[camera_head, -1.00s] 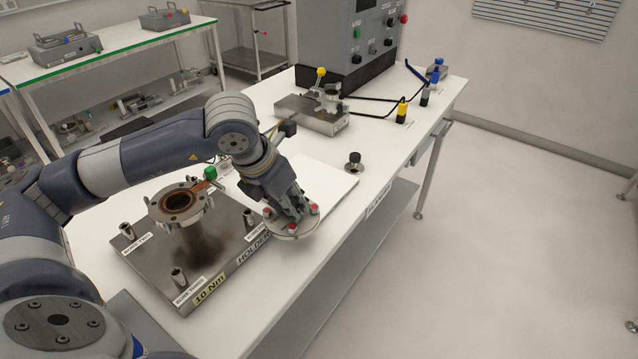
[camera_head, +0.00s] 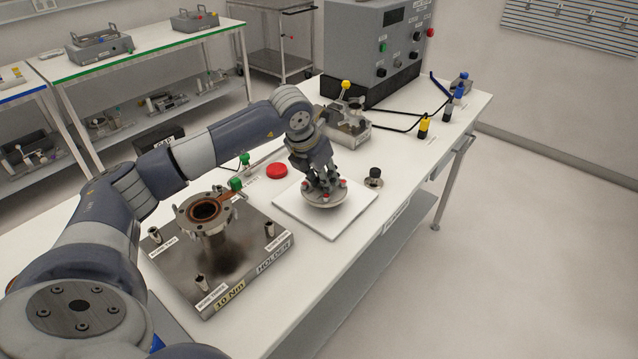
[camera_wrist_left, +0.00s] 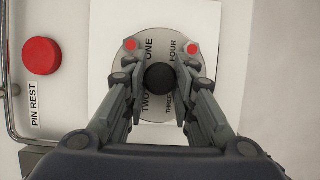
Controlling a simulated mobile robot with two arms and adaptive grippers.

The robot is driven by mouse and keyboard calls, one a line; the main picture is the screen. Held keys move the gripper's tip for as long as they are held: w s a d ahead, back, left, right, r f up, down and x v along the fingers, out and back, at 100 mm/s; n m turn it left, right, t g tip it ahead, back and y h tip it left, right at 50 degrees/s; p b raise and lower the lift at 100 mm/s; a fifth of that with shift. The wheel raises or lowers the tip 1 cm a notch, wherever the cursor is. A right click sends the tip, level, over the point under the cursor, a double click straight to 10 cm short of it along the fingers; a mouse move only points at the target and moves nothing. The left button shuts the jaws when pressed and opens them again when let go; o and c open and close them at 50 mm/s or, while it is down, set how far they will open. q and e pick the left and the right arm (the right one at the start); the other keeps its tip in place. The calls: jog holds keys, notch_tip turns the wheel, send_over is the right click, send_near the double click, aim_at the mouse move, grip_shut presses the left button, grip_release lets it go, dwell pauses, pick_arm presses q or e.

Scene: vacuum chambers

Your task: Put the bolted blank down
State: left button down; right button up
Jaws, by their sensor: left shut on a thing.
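The bolted blank (camera_head: 325,198) is a round metal disc with red-topped bolts around its rim. In the head view it is at the white square mat (camera_head: 348,216); I cannot tell whether it touches the mat. My left gripper (camera_head: 323,183) comes down on it from above. In the left wrist view, the fingers (camera_wrist_left: 160,80) are shut on the blank's black central knob (camera_wrist_left: 160,77). The blank's face (camera_wrist_left: 150,48) shows labels such as ONE and FOUR, with two red bolt heads in sight. My right gripper is not in view.
The holder (camera_head: 222,262) with an open copper-coloured flange (camera_head: 204,211) stands left of the mat. A red round cap (camera_head: 277,171) lies behind the mat, and a black knob (camera_head: 374,176) stands to its right. A clamp fixture (camera_head: 345,125) is farther back.

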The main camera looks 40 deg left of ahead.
pick_arm(q)
jog(key=shift+w+a+r, duration=0.1)
jog(key=shift+w+a, duration=0.2)
jog(key=shift+w, duration=0.6)
jog(key=shift+w+a+p, duration=0.2)
jog(key=shift+w+p, duration=0.1)
jog(key=shift+p, duration=0.05)
notch_tip(320, 180, down, 3)
jog(key=shift+r+p, duration=0.2)
jog(key=shift+p, duration=0.3)
jog(key=shift+f, duration=0.5)
jog(key=shift+f, duration=0.15)
jog(key=c, duration=1.4)
grip_release()
jog(key=shift+s+f, duration=0.1)
jog(key=shift+s, duration=0.05)
jog(key=shift+o, duration=0.4)
jog(key=shift+d, duration=0.1)
